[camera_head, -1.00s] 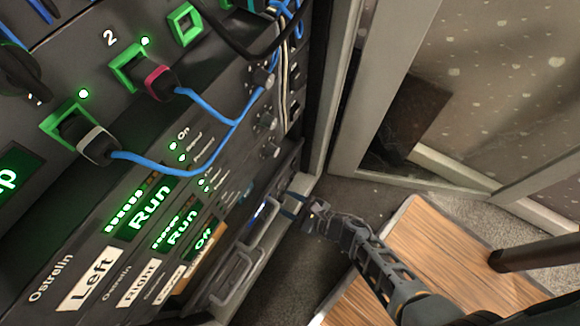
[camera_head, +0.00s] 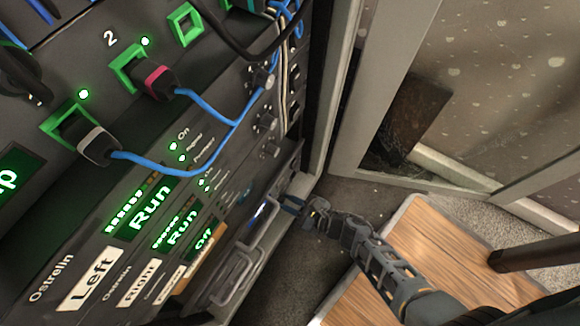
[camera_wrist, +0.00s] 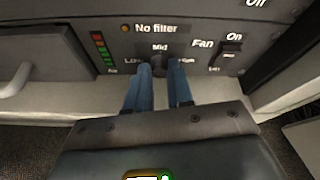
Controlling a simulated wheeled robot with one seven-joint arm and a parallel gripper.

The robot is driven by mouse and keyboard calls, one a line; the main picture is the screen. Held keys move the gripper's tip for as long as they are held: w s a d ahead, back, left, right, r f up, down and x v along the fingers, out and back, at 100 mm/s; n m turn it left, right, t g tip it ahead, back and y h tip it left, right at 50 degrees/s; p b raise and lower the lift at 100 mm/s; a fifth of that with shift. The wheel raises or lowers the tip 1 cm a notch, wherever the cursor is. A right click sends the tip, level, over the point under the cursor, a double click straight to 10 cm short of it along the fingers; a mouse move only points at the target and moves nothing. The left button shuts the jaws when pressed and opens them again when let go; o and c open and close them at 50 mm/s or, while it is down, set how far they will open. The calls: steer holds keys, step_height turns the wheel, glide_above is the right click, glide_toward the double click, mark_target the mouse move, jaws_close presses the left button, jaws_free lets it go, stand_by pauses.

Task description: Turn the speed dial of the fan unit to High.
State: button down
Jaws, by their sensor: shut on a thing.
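The fan unit (camera_wrist: 190,20) fills the upper part of the wrist view, a dark panel with the word Fan. Its speed dial (camera_wrist: 158,62) is a small dark knob with Low at its left, Mid above and High at its right. My gripper (camera_wrist: 159,76) has its two blue fingers on either side of the dial, shut on it. The fingers partly cover the knob, and I cannot tell where its pointer stands. In the head view my gripper (camera_head: 292,206) reaches the low part of the rack, where the dial is hidden.
A rocker switch (camera_wrist: 230,50) marked On sits right of the dial. An orange lamp (camera_wrist: 125,28) marked No filter and a bar of coloured lights (camera_wrist: 101,45) are to the left. A drawer handle (camera_head: 236,276) juts out nearby. Blue cables (camera_head: 190,170) hang higher up.

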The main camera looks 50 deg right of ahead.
steer(key=shift+d+m+y, duration=0.1)
steer(key=shift+m+y, duration=0.8)
steer(key=shift+m, duration=0.3)
steer(key=m, duration=0.1)
steer(key=m+y, duration=0.1)
steer(key=shift+w+d+f+m+y, duration=0.1)
steer(key=shift+d+m+y, duration=0.1)
steer(key=shift+m+y, duration=0.1)
steer(key=m+y, duration=0.1)
steer(key=m, duration=0.2)
steer(key=shift+d+f+y, duration=0.15)
steer(key=shift+y, duration=0.25)
steer(key=shift+f+m+t+y, duration=0.1)
steer(key=shift+m+t+y, duration=0.35)
steer(key=shift+m, duration=0.85)
steer(key=c, duration=1)
jaws_free()
steer(key=shift+d, duration=0.1)
